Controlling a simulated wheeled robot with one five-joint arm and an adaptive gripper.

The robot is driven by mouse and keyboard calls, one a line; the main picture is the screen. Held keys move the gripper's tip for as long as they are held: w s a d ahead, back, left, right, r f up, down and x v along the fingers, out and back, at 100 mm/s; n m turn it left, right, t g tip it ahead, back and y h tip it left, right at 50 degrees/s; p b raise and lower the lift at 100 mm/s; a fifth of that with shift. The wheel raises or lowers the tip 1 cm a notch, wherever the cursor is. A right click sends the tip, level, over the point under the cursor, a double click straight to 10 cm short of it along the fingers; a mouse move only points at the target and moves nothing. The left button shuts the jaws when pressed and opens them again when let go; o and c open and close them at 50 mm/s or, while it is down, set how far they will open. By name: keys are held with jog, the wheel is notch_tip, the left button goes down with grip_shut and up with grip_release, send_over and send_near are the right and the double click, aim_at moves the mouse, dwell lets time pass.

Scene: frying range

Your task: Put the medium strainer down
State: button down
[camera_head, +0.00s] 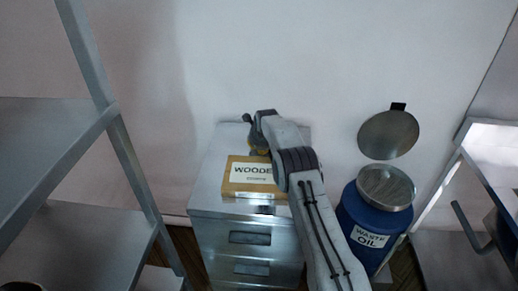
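My gripper (254,134) is at the far end of my arm, over the back of a metal drawer cabinet (207,190). The arm hides most of it, and I cannot see whether its fingers are open or shut. A small yellow patch shows beside it; I cannot tell what it belongs to. I cannot pick out the medium strainer with certainty. A round grey-brown disc (388,136) with a short dark tab shows against the wall above a blue waste oil drum (365,222). A round, mesh-like metal top (386,186) covers the drum's mouth.
A cardboard box (243,189), its label partly reading "WOODE", lies on the cabinet, partly behind my arm. Metal shelving (60,120) stands at the left. Another metal rack (490,140) stands at the right, beside the drum. The wall is close behind the cabinet.

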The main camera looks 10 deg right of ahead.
jog(key=shift+f, duration=0.1)
jog(key=c, duration=1.4)
grip_release()
